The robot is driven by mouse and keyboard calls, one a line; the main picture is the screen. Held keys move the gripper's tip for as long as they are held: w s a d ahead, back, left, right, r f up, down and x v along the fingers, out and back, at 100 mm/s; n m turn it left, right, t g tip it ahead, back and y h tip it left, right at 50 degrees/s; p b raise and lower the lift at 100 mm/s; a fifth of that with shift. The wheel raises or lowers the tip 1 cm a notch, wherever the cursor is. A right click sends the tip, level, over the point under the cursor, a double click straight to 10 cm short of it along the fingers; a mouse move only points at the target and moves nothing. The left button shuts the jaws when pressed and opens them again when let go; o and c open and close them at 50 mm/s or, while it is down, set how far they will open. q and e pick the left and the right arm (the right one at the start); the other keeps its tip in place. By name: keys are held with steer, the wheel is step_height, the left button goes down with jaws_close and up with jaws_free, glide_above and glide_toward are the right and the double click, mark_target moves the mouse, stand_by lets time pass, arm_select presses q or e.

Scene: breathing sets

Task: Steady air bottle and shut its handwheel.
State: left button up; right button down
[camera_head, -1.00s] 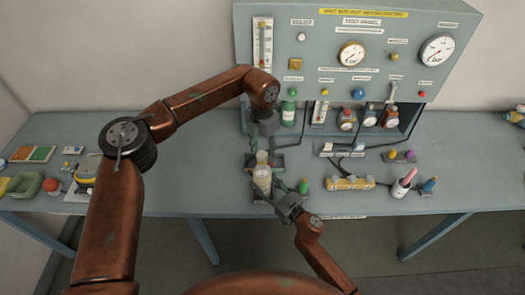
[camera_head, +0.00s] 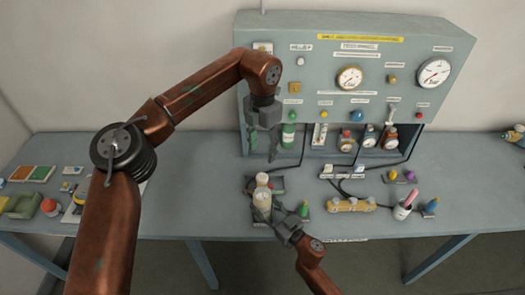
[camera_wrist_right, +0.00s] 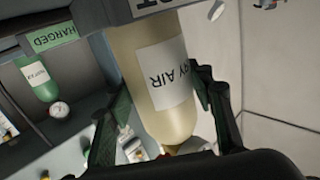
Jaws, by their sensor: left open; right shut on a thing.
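The air bottle (camera_head: 262,200) is cream and stands on the bench at the front middle, in a dark stand. In the right wrist view the bottle (camera_wrist_right: 165,85) carries a white label with "AIR" upside down. My right gripper (camera_head: 272,214) is shut on the bottle, one finger on each side. My left gripper (camera_head: 262,150) is open and empty, fingers pointing down, above and behind the bottle and apart from it. A small pale and reddish top (camera_head: 262,178) shows on the bottle; whether it is the handwheel, and how far it is turned, I cannot tell.
A grey gauge panel (camera_head: 420,60) stands behind, with a green bottle (camera_head: 288,135) and several gauges in its recess. A small green-topped item (camera_head: 304,209) stands close right of the bottle.

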steer(key=c, duration=0.9)
jaws_free()
steer(key=shift+o, duration=0.2)
steer(key=v, duration=1.2)
